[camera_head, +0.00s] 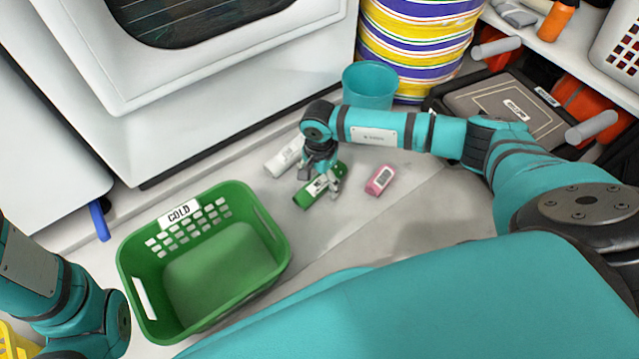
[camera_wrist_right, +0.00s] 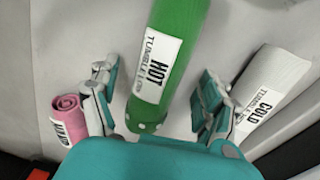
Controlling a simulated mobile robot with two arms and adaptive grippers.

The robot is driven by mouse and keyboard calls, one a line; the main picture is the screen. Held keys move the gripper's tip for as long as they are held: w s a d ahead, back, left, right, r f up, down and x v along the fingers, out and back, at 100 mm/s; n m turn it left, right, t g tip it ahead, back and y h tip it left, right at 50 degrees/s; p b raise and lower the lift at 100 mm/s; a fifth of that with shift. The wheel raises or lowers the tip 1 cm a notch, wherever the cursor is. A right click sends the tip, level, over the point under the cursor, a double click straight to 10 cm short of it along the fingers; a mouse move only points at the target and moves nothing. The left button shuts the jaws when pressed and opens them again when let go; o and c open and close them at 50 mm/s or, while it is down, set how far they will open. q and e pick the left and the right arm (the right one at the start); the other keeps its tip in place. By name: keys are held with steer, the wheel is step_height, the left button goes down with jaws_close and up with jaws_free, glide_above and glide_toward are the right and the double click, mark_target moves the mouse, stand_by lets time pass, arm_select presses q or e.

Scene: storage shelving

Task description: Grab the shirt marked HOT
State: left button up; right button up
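The green rolled shirt (camera_head: 310,193) lies on the grey floor in the head view. In the right wrist view its label reads HOT, and the green roll (camera_wrist_right: 178,60) lies between the spread fingers. My right gripper (camera_head: 325,184) is just over this shirt, and its fingers (camera_wrist_right: 158,105) stand apart on either side of it with gaps. A white roll (camera_head: 286,157) marked COLD (camera_wrist_right: 268,90) lies to its left. A pink roll (camera_head: 380,180) lies to its right; its label (camera_wrist_right: 72,120) is partly cut off by the finger. My left gripper is out of view.
A green basket (camera_head: 137,245) marked COLD stands empty at the lower left. A teal bucket (camera_head: 369,86) and a striped drum (camera_head: 415,45) stand behind the shirts. A white machine (camera_head: 230,85) is at the back left. Dark bins and shelving (camera_head: 500,100) are at the right.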

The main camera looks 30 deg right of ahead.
steer(key=c, duration=1.2)
